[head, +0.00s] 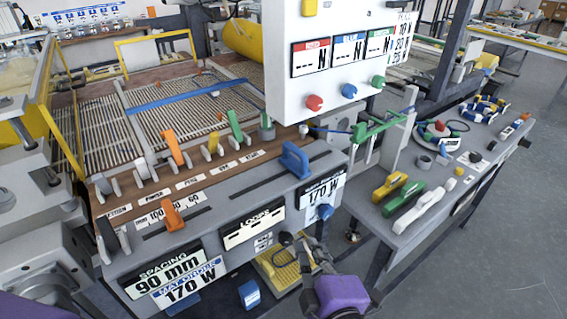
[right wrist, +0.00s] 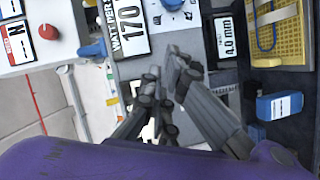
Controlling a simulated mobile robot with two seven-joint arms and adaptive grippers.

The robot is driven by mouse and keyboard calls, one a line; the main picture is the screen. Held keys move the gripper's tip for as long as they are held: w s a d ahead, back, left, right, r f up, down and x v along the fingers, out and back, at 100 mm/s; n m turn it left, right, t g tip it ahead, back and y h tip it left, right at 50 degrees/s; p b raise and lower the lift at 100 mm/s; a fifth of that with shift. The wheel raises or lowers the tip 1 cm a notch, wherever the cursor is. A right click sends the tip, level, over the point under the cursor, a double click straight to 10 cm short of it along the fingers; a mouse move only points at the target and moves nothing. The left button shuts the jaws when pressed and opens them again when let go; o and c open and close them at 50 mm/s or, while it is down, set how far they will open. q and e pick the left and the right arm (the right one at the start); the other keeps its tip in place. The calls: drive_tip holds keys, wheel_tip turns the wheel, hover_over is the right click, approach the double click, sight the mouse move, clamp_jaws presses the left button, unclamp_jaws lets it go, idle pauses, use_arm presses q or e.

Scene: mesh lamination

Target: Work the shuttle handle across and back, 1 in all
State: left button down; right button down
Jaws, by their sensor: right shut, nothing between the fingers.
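A blue arched handle (head: 294,160), which looks like the shuttle handle, stands upright at the right part of the long dark slot in the grey console top (head: 225,200). My right gripper (head: 303,250) is shut and empty. It is in front of the console, below the handle and apart from it. In the right wrist view its fingers (right wrist: 172,75) are together with nothing held, near a 170 W label (right wrist: 128,22) and a blue knob (right wrist: 172,4). My left gripper is not in view.
A white panel with knobs (head: 340,60) overhangs behind the handle. Orange (head: 175,148) and green (head: 235,125) levers stand to its left. A side table (head: 400,240) with coloured tools is at right. A yellow tray (head: 268,277) and a blue box (head: 250,294) lie low beside my right gripper.

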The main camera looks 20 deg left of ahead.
drive_tip(key=a+r+n+y, duration=0.4)
drive_tip(key=a+r+n, duration=0.35)
drive_tip(key=r, duration=0.35)
drive_tip(key=shift+n, duration=0.25)
drive_tip(key=x, duration=0.6)
drive_tip(key=p+x, duration=0.1)
drive_tip(key=x, duration=0.2)
drive_tip(key=shift+w+r, duration=0.25)
drive_tip(key=shift+w, duration=0.15)
drive_tip(key=shift+w+d+r+p, duration=0.3)
drive_tip(key=shift+w+d, duration=0.6)
drive_tip(key=shift+d, duration=0.1)
drive_tip(key=shift+w+d, duration=0.4)
drive_tip(key=shift+d, duration=0.05)
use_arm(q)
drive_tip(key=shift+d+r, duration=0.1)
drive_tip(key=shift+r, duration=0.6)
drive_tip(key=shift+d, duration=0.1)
use_arm(e)
drive_tip(key=shift+w, duration=0.15)
